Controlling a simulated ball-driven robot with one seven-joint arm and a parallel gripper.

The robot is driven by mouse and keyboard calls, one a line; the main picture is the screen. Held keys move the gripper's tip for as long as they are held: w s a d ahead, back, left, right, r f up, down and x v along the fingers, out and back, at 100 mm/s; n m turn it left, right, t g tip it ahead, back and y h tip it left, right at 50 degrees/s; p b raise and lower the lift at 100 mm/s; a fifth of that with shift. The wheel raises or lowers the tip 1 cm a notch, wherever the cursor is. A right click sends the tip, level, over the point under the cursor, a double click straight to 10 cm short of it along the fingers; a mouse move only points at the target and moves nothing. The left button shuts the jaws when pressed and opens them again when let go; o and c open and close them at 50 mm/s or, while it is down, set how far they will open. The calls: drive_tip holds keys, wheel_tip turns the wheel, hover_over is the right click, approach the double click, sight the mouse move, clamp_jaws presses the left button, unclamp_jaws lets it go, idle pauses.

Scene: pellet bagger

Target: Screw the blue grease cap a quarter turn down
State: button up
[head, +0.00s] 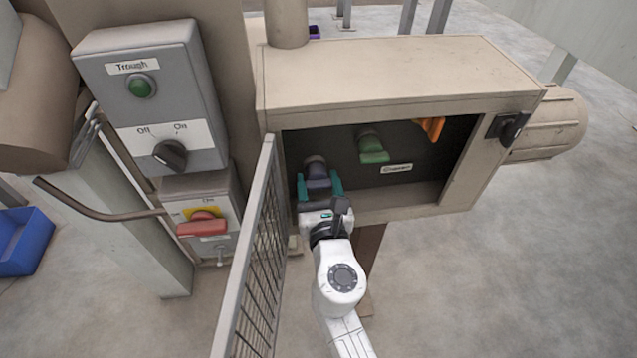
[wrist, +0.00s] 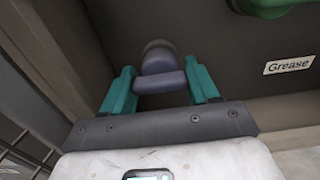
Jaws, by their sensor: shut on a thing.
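The blue grease cap (head: 317,172) is at the left inside the open beige cabinet, on its dark back panel. In the wrist view the cap (wrist: 160,82) shows a rounded top part and a wide bar in front. My gripper (head: 319,186) has its two teal fingers on either side of this bar, shut on it. The wrist view also shows the gripper (wrist: 162,88) around the cap, with the bar lying across between the fingers. The cap's base against the panel is partly hidden.
A green cap (head: 372,147) and an orange cap (head: 432,128) sit to the right, near a "Grease" label (head: 396,169). A mesh door (head: 258,255) stands open close left of my arm. Switch boxes (head: 160,90) are further left. The cabinet's roof (head: 390,75) overhangs the caps.

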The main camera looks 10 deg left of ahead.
drive_tip(key=c, duration=0.5)
drive_tip(key=shift+o, duration=0.2)
drive_tip(key=shift+m, duration=0.3)
drive_tip(key=m+b, duration=0.1)
drive_tip(key=m, duration=0.2)
drive_tip(key=shift+f+m, duration=0.1)
drive_tip(key=shift+m, duration=0.2)
drive_tip(key=m+b, duration=0.2)
drive_tip(key=m, duration=0.1)
drive_tip(key=shift+m, duration=0.3)
drive_tip(key=m+b, duration=0.2)
drive_tip(key=m, duration=0.3)
drive_tip(key=shift+m+b, duration=1.45)
drive_tip(key=shift+m, duration=1.05)
